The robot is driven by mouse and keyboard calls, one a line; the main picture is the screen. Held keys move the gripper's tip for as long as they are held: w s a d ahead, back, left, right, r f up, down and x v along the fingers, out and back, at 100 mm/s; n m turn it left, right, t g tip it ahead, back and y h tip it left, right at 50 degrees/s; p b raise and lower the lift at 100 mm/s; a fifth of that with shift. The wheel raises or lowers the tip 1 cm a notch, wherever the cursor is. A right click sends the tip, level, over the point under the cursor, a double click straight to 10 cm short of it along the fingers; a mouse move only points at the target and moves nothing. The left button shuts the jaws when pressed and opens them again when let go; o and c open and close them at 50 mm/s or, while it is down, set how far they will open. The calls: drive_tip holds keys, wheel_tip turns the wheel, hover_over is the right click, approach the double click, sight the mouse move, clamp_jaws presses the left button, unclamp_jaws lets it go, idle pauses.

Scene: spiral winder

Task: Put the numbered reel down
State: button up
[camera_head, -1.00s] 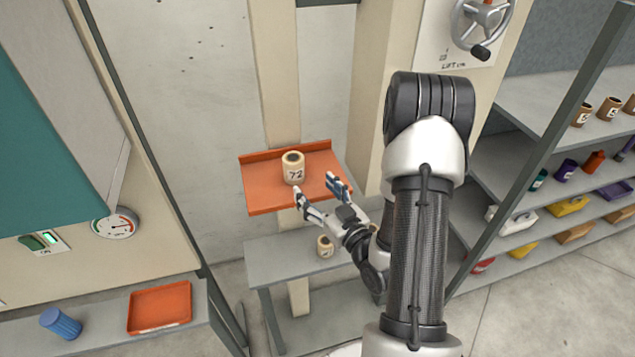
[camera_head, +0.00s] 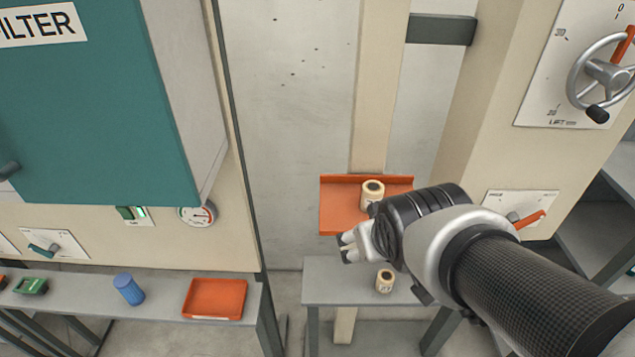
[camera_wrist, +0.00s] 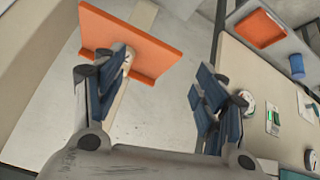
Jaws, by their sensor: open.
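The cream numbered reel (camera_head: 372,193) stands upright on the orange lift platform (camera_head: 335,207) against the back wall. It read 72 earlier; its number is now mostly hidden by my arm. My gripper (camera_head: 346,247) is below and in front of the platform, apart from the reel, and partly hidden by my wrist. In the wrist view my gripper (camera_wrist: 145,82) has its blue-padded fingers wide apart with nothing between them. The reel (camera_wrist: 128,60) shows there beside the left finger, partly covered, on the orange platform (camera_wrist: 155,55).
A smaller cream reel (camera_head: 384,281) stands on the grey bench (camera_head: 325,285) under the platform. An orange tray (camera_head: 215,299) and a blue cylinder (camera_head: 128,288) are on the left bench. A handwheel (camera_head: 605,73) and red-handled lever (camera_head: 527,219) are at right.

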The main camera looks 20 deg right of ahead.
drive_tip(key=s+a+r+g+y, duration=0.1)
drive_tip(key=s+a, duration=0.4)
drive_tip(key=s, duration=0.6)
drive_tip(key=shift+a+r+g+y, duration=0.25)
drive_tip(key=shift+a+g+y, duration=0.1)
drive_tip(key=shift+g, duration=0.35)
drive_tip(key=shift+s, duration=0.1)
wheel_tip(320, 180, down, 27)
drive_tip(key=b, duration=2.7)
drive_tip(key=shift+f, duration=0.2)
drive_tip(key=shift+r, duration=0.1)
drive_tip(key=shift+c, duration=0.5)
